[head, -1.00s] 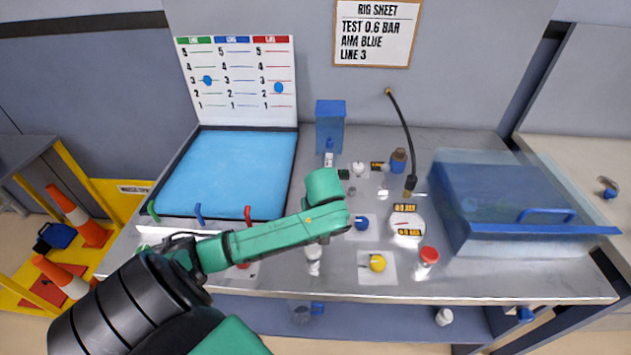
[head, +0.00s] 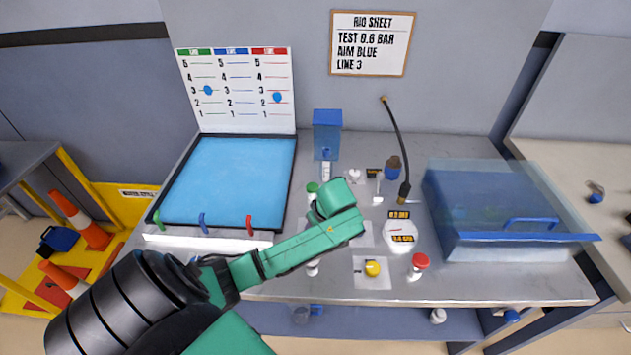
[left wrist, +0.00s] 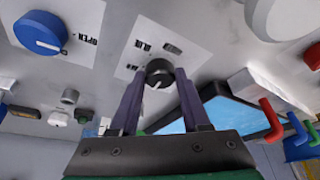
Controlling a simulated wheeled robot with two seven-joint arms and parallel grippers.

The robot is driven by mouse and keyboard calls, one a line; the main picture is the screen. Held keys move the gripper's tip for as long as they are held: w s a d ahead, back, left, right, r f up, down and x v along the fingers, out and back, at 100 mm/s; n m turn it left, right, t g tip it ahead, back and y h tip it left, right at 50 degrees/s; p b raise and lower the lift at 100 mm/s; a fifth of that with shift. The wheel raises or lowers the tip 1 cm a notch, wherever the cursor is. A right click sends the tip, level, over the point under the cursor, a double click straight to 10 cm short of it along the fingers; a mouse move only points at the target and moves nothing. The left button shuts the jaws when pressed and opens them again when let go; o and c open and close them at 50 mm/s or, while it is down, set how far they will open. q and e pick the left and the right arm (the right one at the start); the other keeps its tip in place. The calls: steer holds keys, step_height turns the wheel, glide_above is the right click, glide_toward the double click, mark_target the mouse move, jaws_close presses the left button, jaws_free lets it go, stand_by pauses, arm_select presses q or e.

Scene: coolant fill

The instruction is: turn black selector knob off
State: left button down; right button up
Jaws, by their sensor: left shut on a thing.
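The black selector knob (left wrist: 159,70) sits on a white label plate (left wrist: 145,45) in the left wrist view, with a light pointer mark on its face. My left gripper (left wrist: 160,80) has its two fingers on either side of the knob, shut on it. In the head view my green left arm covers the knob and the gripper. My right gripper is in neither view.
A blue knob (left wrist: 40,33) marked OPEN is beside the plate. The head view shows a yellow knob (head: 372,269), a red-capped bottle (head: 418,264), a round gauge (head: 400,233), a hanging black hose (head: 397,140) and a clear-lidded blue box (head: 470,205).

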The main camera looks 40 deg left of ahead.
arm_select(q)
steer(key=shift+c, duration=1.9)
jaws_free()
steer(key=v, duration=0.5)
steer(key=shift+w+b, duration=0.1)
steer(key=shift+b, duration=0.25)
steer(key=p+v, duration=0.7)
steer(key=v, duration=0.2)
steer(key=shift+s+r+p, duration=0.2)
steer(key=shift+r+p, duration=0.15)
steer(key=shift+w+f, duration=0.1)
